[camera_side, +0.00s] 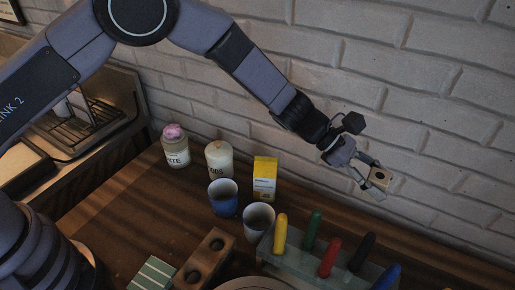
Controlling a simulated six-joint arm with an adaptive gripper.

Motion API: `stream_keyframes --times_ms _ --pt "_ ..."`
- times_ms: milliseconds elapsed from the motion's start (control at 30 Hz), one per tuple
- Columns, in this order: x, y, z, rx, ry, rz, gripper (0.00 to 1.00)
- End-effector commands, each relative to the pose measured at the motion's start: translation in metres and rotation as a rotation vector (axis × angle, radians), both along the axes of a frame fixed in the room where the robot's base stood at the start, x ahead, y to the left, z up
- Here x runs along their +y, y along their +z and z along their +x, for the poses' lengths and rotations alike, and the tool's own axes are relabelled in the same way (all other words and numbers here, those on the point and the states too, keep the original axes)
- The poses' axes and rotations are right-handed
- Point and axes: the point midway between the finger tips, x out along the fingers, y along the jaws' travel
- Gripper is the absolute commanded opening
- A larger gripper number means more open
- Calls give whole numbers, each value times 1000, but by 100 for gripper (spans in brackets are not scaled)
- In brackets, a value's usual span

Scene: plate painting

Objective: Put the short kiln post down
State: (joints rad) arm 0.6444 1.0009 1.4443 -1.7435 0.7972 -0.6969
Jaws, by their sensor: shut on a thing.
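The short kiln post (379,179) is a small tan block with a dark round hole in its face. My gripper (371,176) is at the right of the view, shut on the post. It holds the post up in the air in front of the white brick wall, clear of the wooden table (120,225). The post is tilted, and the fingers hide part of its sides.
Below my gripper is a rack (300,262) of several coloured pens. A yellow box (265,178), blue cup (223,197), white cup (259,219) and two jars stand left of it. A brown block with holes (205,262) lies in front. A plate rim (262,283) shows at the bottom.

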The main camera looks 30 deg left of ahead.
Motion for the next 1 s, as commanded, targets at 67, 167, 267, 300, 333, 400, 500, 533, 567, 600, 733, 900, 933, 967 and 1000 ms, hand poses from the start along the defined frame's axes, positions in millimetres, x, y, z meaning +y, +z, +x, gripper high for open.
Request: stream_keyframes --times_ms 67,167,267,300,333,400,500,533,567,600,733,900,933,967,1000 --pt "0 -18 0 4 0 0 0" --pt "0 -38 0 6 0 0 0" --pt "0 -60 0 8 0 -1 0" --pt "0 -67 0 10 0 -1 0" --pt "0 -73 0 10 -2 -2 0" --pt "0 -83 0 10 -2 -3 0" --pt "0 -101 0 12 -1 -2 0" --pt "0 -107 0 12 -2 0 0" --pt "1 -114 0 12 -2 0 0" --pt "1 -122 0 12 -2 0 0" --pt "0 -142 0 10 -1 -3 0" --pt "0 -155 0 10 -2 -3 0" --pt "0 -158 0 9 -2 -3 0" --pt "1 -162 0 10 -2 -3 0" --pt "1 -169 0 10 -2 -2 0"
